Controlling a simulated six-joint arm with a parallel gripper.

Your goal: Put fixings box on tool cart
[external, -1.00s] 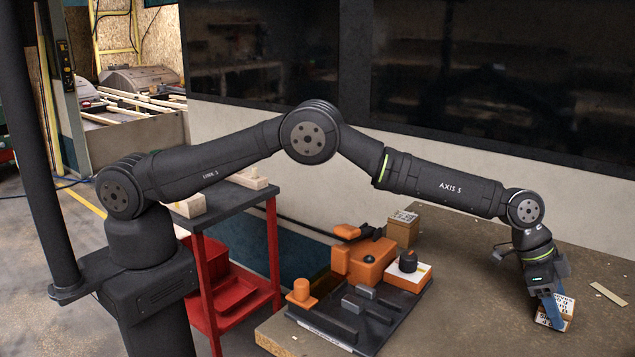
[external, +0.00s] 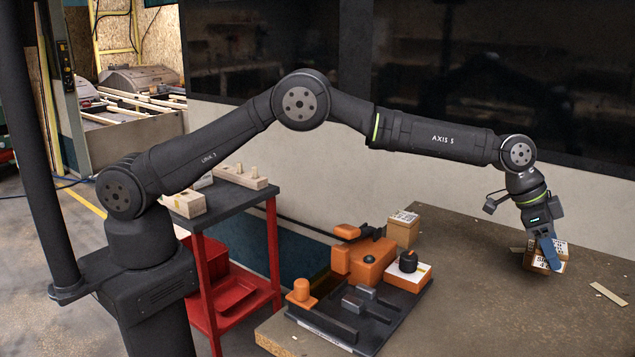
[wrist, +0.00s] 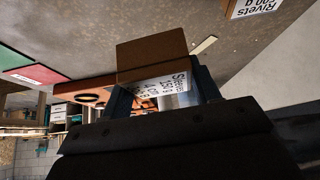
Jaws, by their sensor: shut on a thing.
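A small brown cardboard box (external: 536,264) with a white printed label is between the blue fingers of my gripper (external: 551,253), at the right of the external view. My gripper is shut on this box and holds it above the bench. In the wrist view the box (wrist: 150,52) sits between the fingers (wrist: 163,92), with its label partly hidden. The tool cart (external: 232,201) is a red frame with a dark top, left of centre in the external view, well away from my gripper. Wooden blocks (external: 240,176) lie on its top.
A workbench (external: 480,300) carries a dark fixture plate with orange parts (external: 365,262). A second cardboard box (external: 403,229) stands behind it; the wrist view shows a box labelled Rivets (wrist: 250,8). A pale strip (external: 608,294) lies at the right. A wall runs behind the bench.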

